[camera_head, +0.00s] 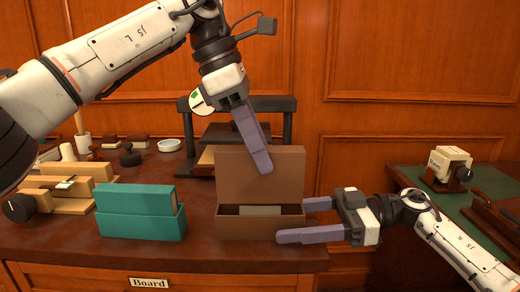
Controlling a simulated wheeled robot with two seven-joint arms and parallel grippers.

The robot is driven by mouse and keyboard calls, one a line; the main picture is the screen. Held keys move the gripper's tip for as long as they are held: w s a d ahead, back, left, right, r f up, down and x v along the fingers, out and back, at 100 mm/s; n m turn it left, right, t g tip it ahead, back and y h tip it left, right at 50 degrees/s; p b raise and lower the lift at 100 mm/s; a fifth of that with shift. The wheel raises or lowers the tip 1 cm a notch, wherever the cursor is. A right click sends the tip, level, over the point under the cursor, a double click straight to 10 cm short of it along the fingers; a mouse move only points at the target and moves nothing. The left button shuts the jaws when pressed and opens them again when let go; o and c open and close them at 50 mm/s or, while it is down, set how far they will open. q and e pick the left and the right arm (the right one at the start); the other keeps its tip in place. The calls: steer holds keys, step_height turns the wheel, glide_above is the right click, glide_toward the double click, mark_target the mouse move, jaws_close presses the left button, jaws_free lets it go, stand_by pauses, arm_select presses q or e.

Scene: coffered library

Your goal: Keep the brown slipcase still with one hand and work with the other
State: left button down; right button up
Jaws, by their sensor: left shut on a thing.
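The brown slipcase (258,228) stands near the front edge of the dark table. A tall brown upright panel (245,178) rises at its back, and a pale block (260,210) shows in its dark opening. My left gripper (266,168) comes down from above. One finger lies in front of the upright panel and the other is hidden; it is shut on the panel. My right gripper (298,220) is open at the slipcase's right end, one finger in front and the other further back by the right side. I cannot tell whether these fingers touch it.
A teal slipcase (142,225) stands to the left. Tan wooden blocks (75,188) and small tools crowd the far left. A black-framed press (188,130) stands behind. A green-topped table (492,185) on the right holds a cream device (450,162).

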steer(key=shift+c, duration=1.2)
arm_select(q)
steer(key=shift+r+p, duration=0.5)
steer(key=shift+r, duration=0.05)
arm_select(e)
steer(key=shift+d+r, duration=0.2)
steer(key=shift+d, duration=1)
arm_select(q)
steer(key=shift+r+p, duration=0.35)
steer(key=shift+p, duration=0.05)
arm_select(e)
steer(key=shift+d+r, duration=0.1)
steer(key=shift+d, duration=1.25)
arm_select(q)
steer(key=shift+r+p, duration=0.35)
steer(key=shift+r, duration=0.05)
arm_select(e)
steer(key=d, duration=0.5)
steer(key=shift+r, duration=0.2)
arm_select(q)
steer(key=shift+f, duration=0.25)
arm_select(e)
steer(key=d+r, duration=0.1)
steer(key=d, duration=1)
steer(key=shift+d, duration=0.4)
